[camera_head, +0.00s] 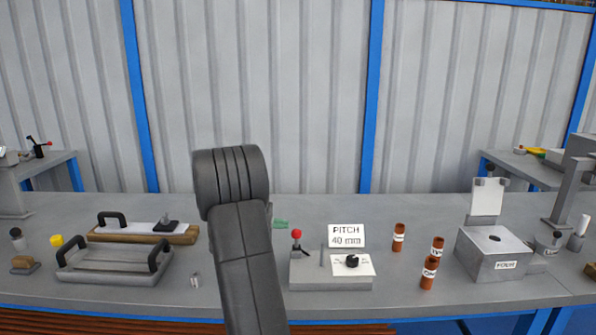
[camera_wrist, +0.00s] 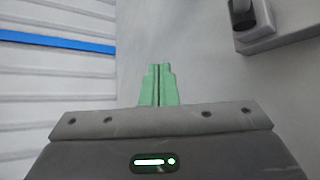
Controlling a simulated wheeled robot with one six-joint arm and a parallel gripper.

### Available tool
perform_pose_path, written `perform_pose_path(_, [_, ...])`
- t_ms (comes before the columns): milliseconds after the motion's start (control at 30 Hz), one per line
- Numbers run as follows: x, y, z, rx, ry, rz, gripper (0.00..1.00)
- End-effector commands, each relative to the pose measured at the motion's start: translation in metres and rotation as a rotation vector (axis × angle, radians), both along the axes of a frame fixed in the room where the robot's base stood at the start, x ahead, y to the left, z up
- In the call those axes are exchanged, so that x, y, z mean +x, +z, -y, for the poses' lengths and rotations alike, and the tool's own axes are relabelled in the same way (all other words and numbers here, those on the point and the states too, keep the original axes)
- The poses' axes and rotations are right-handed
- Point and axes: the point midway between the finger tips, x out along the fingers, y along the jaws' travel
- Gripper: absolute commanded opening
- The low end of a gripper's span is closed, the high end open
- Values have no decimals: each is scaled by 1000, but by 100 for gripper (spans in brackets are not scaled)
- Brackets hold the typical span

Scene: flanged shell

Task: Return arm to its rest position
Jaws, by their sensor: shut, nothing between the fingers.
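My gripper shows in the wrist view as two green fingers (camera_wrist: 160,84) pressed together with only a thin seam between them, and nothing is held. In the head view my dark grey arm stands up in the middle of the picture and hides most of my gripper. A small green part of the gripper (camera_head: 281,223) shows just to the right of the arm, over the back of the bench. The grey bench (camera_head: 400,210) spans the head view. In the wrist view, a blue strip and a ribbed wall lie to the left of the fingers.
A grey box with a red-knobbed lever (camera_head: 296,235) and a PITCH 40 mm sign (camera_head: 346,236) stands right of my arm. Several brown cylinders (camera_head: 398,237) and a box marked POUR (camera_head: 495,255) are farther right. A handled tray (camera_head: 110,265) lies left.

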Motion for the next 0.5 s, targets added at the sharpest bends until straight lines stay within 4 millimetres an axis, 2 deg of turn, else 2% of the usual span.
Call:
perform_pose_path(33, [6, -5, -6, 0, 2, 0, 0])
perform_pose_path(200, [-13, 13, -28, 1, 4, 4, 0])
perform_pose_path(500, [-31, 25, -48, 0, 2, 1, 0])
